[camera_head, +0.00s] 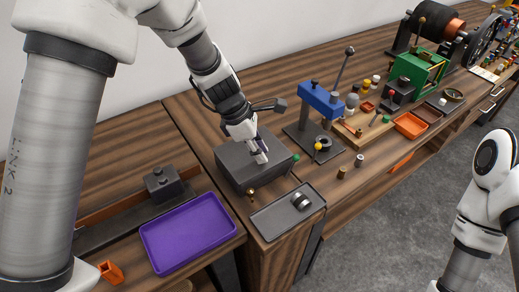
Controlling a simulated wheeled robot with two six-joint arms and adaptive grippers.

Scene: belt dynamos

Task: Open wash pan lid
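The wash pan seems to be the dark grey box (232,172) on the wooden bench. Its flat top appears closed, and I cannot make out a separate lid edge. A green knob shows at its right corner and a brass fitting at its front. My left gripper (260,157) points down at the top of this box, near its middle. Its fingers are small and partly hidden, so I cannot tell whether they are open or touching the lid. My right arm is at the right edge, and its gripper is out of view.
A purple tray (187,235) is at the left. A blue press (321,101) stands to the right, with small parts and an orange tray (410,126) beyond it.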

